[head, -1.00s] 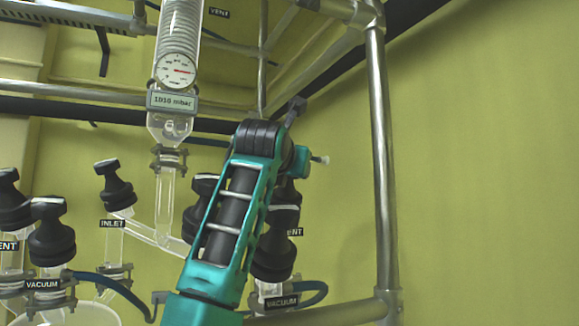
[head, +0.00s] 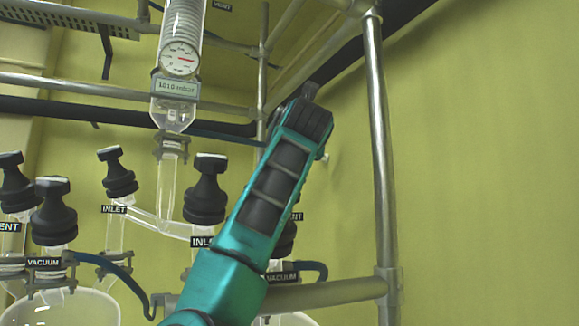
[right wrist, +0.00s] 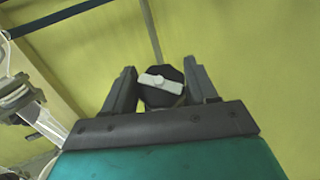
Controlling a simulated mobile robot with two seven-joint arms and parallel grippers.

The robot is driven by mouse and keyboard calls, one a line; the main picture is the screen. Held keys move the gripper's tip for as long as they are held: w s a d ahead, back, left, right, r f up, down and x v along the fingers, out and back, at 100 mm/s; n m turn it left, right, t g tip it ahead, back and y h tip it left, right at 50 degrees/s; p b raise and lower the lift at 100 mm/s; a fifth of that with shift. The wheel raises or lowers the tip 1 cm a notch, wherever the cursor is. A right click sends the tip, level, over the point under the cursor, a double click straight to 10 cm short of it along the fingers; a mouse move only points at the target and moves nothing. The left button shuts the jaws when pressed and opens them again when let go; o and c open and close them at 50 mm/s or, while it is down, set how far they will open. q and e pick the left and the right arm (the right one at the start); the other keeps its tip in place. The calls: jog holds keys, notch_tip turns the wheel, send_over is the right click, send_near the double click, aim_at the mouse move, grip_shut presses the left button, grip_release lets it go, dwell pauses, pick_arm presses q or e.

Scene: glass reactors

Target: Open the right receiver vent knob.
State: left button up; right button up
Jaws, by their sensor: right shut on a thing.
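In the right wrist view, my right gripper (right wrist: 160,85) is shut on a black knob (right wrist: 178,99) with a pale bar across its top, one finger on each side. No label shows on this knob there. In the head view my right arm crosses the right receiver and hides my right gripper and the held knob. Part of a label ending in "NT" (head: 298,216) shows just right of the arm, fitting the right vent. My left gripper is not in view.
A black-capped inlet (head: 206,195) stands left of my arm. The vacuum label (head: 283,278) and a partly hidden black cap (head: 287,238) lie right of it. A metal post (head: 382,170) stands farther right. A gauge column (head: 178,80) hangs at upper left.

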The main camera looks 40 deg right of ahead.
jog(key=n+t+y+b, duration=0.2)
jog(key=n+y, duration=0.2)
jog(key=shift+f, duration=0.1)
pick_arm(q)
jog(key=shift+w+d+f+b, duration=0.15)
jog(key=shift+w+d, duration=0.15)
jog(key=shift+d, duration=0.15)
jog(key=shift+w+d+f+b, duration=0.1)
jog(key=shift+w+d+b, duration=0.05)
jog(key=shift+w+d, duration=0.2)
pick_arm(e)
jog(key=shift+n+y, duration=0.5)
jog(key=shift+n, duration=0.1)
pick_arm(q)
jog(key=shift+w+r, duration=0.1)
pick_arm(e)
jog(key=o, duration=1)
jog(key=shift+c, duration=0.2)
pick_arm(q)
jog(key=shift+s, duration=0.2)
